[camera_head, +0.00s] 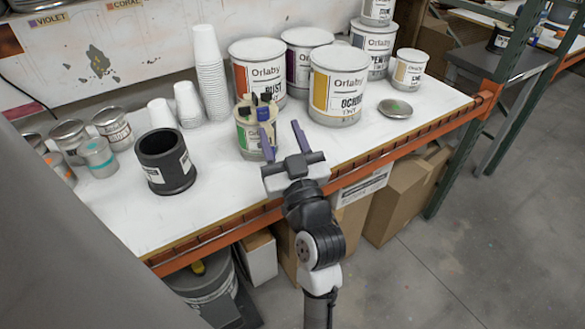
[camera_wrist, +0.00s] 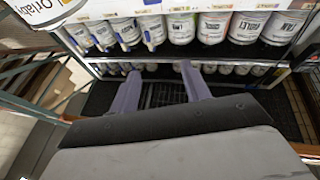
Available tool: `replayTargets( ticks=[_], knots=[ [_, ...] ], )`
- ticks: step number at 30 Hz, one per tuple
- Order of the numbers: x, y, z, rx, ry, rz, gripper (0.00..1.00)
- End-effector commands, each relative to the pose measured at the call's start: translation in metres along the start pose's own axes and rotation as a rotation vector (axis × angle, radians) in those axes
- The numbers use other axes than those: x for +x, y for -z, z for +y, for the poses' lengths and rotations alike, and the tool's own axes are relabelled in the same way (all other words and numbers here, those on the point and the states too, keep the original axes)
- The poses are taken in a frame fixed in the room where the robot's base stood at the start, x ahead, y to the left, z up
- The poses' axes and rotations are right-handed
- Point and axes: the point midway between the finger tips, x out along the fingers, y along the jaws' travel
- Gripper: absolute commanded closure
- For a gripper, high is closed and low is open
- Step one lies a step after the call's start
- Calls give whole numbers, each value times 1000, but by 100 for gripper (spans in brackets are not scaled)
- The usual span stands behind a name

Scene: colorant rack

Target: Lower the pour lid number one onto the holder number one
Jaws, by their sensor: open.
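My gripper (camera_head: 279,127) is open over the front edge of the white table, its two purple fingers apart with nothing between them. It also shows open and empty in the wrist view (camera_wrist: 160,72). Just beyond the left finger stands a small green-labelled can (camera_head: 248,142) with black and pale parts (camera_head: 262,101) on top; the finger partly covers it in the head view. I cannot tell whether these parts are pour lid number one. A round silver lid (camera_head: 395,108) with a green dot lies flat on the table, right of the gripper. I cannot make out which thing is holder number one.
On the white table (camera_head: 345,150) stand large Orlaby cans (camera_head: 338,85), stacked white cups (camera_head: 211,75), a black pot (camera_head: 166,162) and small cans (camera_head: 98,157). An orange beam (camera_head: 400,150) edges the table. The wrist view faces shelved cans (camera_wrist: 214,27).

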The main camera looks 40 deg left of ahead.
Motion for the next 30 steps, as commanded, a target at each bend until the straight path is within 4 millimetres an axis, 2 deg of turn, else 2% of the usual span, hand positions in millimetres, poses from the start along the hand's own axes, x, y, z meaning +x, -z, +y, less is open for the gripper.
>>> replayTargets(
  ticks=[1, 4, 6, 11, 27, 30],
  knots=[
    [-12, -21, 8, 18, 3, -99, 53],
    [-37, -57, 13, 45, 32, -238, 53],
    [-50, -73, 14, 60, 51, -299, 53],
    [-66, -90, 12, 74, 78, -360, 53],
    [-42, -105, 8, 72, 80, -356, 53],
    [-28, -108, 8, 73, 82, -358, 53]
  ],
)
